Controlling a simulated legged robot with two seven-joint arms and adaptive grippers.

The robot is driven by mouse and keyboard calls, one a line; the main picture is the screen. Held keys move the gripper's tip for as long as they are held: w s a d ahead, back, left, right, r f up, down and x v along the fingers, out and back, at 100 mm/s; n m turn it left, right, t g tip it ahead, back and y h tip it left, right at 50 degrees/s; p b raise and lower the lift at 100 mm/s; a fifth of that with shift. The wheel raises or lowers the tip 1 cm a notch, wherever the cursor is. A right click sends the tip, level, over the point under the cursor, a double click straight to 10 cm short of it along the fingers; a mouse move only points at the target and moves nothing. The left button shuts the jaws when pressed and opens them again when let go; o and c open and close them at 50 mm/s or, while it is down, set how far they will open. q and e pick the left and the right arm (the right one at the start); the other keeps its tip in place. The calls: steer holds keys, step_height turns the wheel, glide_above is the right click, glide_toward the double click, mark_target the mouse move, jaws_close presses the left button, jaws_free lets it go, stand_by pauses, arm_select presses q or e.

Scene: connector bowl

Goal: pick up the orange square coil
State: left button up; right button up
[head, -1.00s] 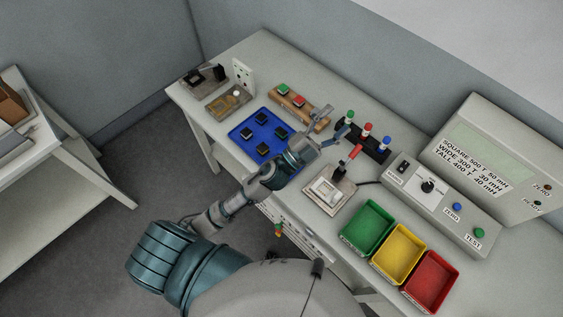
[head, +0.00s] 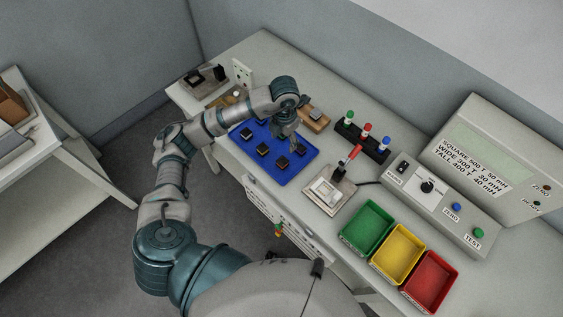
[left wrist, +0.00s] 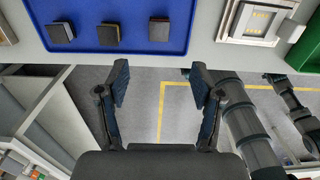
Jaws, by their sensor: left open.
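Several small dark square blocks lie on the blue mat (head: 282,178); one of them (head: 282,162) is near its front corner. In the left wrist view, three blocks show along the near edge of the mat (left wrist: 90,10): a left one (left wrist: 61,32), a middle one (left wrist: 108,34) and a right one (left wrist: 159,28). Some show brownish edges, but I cannot tell which is the orange square coil. My left gripper (left wrist: 160,84) is open and empty, with only floor between its fingers. In the head view it (head: 294,140) hangs over the mat's right part, partly hiding it. My right gripper is not in view.
A fixture with a red lever (head: 330,190) stands right of the mat. Green (head: 366,228), yellow (head: 397,252) and red bins (head: 430,281) sit further right. A rack with coloured caps (head: 364,143) and a wooden button block (head: 315,116) stand behind.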

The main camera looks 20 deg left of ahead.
arm_select(q)
glide_above(281, 161)
steer(key=d, duration=0.1)
steer(key=f, duration=0.8)
steer(key=shift+w+d+f+p, duration=0.15)
steer(key=shift+w+f+p, duration=0.1)
steer(key=shift+p, duration=0.1)
steer(key=f, duration=0.1)
steer(key=a+f, duration=0.1)
steer(key=f, duration=0.1)
steer(key=f+p, duration=0.1)
steer(key=f, duration=0.1)
steer(key=shift+s+a, duration=0.15)
steer(key=shift+s, duration=0.15)
steer(key=shift+f, duration=0.4)
steer(key=shift+c, duration=0.3)
steer(key=c, duration=1.2)
